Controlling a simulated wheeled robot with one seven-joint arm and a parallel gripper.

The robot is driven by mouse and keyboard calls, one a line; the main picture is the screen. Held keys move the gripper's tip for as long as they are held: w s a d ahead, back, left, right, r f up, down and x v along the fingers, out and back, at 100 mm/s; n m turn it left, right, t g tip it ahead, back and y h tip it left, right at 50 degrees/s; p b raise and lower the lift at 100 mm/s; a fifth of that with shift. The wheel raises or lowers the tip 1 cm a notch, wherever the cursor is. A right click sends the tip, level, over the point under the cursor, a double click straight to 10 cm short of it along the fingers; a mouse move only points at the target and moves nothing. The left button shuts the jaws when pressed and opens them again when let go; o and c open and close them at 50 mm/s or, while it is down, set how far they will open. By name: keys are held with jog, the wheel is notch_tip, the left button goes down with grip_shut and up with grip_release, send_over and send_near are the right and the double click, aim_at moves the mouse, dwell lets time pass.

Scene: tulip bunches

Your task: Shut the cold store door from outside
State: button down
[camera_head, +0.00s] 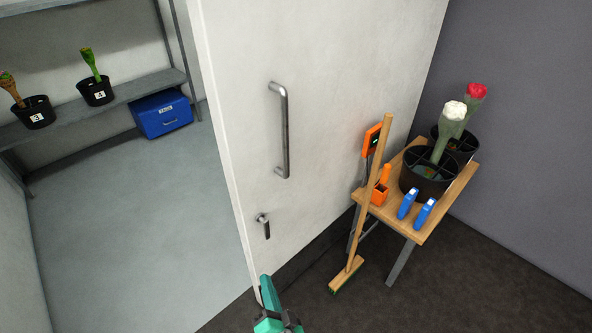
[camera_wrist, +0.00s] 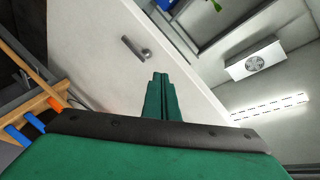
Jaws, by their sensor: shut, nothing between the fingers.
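The white cold store door (camera_head: 335,100) stands open in the head view, with the store's inside showing to its left. It has a long metal pull handle (camera_head: 286,130) and a small lever handle (camera_head: 264,225) lower down. My green gripper (camera_head: 278,310) is at the bottom of the head view, near the door's lower free edge. In the wrist view my gripper (camera_wrist: 160,78) is shut and empty. The door (camera_wrist: 95,50) and its lever handle (camera_wrist: 136,47) lie just beyond the fingertips. I cannot tell whether the fingers touch the door.
A broom (camera_head: 371,190) leans beside a wooden table (camera_head: 448,205) holding black buckets with tulips, right of the door. Inside the store are shelves (camera_head: 70,112) with pots and a blue box (camera_head: 160,115). The store floor (camera_head: 130,220) is clear; a cooling unit (camera_wrist: 256,60) shows inside.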

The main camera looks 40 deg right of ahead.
jog(key=w+d+r+m+t+h, duration=0.1)
jog(key=w+d+r+m, duration=0.35)
jog(key=d+r, duration=0.6)
jog(key=w+d+r+m+h, duration=0.1)
jog(key=w+d+r+m, duration=0.5)
jog(key=d, duration=0.8)
jog(key=w+d+r+n, duration=0.2)
jog(key=w+d, duration=0.3)
jog(key=w, duration=0.3)
jog(key=shift+a+f, duration=0.2)
jog(key=shift+a, duration=2.05)
jog(key=shift+s, duration=0.1)
